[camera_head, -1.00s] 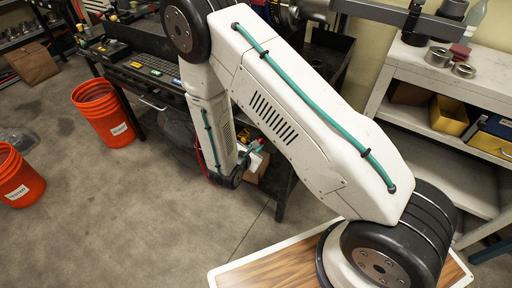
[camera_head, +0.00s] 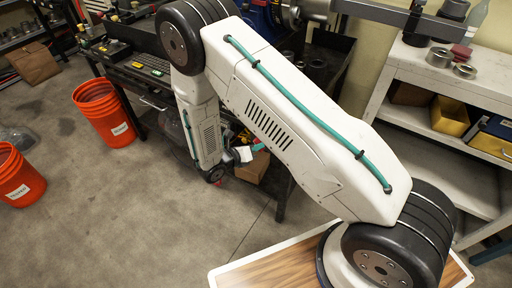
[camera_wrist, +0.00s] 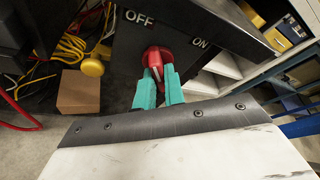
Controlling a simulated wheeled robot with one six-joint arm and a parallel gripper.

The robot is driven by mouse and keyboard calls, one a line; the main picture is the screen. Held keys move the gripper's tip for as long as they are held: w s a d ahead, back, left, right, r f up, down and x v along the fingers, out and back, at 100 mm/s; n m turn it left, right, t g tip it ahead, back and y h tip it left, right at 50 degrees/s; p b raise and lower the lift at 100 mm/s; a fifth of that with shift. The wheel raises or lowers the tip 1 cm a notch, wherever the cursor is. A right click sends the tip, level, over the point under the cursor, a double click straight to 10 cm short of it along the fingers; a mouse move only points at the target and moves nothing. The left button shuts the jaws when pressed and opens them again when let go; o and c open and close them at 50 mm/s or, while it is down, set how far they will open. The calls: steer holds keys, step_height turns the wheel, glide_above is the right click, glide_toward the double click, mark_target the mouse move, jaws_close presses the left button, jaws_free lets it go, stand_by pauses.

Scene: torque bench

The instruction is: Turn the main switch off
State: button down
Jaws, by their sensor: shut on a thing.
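The main switch is a red rotary handle (camera_wrist: 154,56) on a dark panel (camera_wrist: 178,42) in the wrist view. The white word OFF is to its upper left and the word ON to its right. My gripper (camera_wrist: 159,72) has two teal fingers shut on the red handle, one on each side. The fingers hide part of the handle, so I cannot tell exactly which mark it points at. In the head view the switch and my fingertips are not clearly seen; my white arm reaches toward the dark bench (camera_head: 147,89).
Orange buckets (camera_head: 104,112) stand on the floor at left. A white shelf unit (camera_head: 462,87) is at right. The middle floor is clear.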

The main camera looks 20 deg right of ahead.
steer(key=shift+w+n+h, duration=0.1)
steer(key=shift+n+h, duration=0.2)
steer(key=shift+n, duration=0.2)
stand_by(0.3)
steer(key=c, duration=1.5)
jaws_free()
steer(key=shift+a, duration=0.15)
steer(key=v, duration=0.7)
steer(key=shift+a+r, duration=0.15)
steer(key=shift+a, duration=0.15)
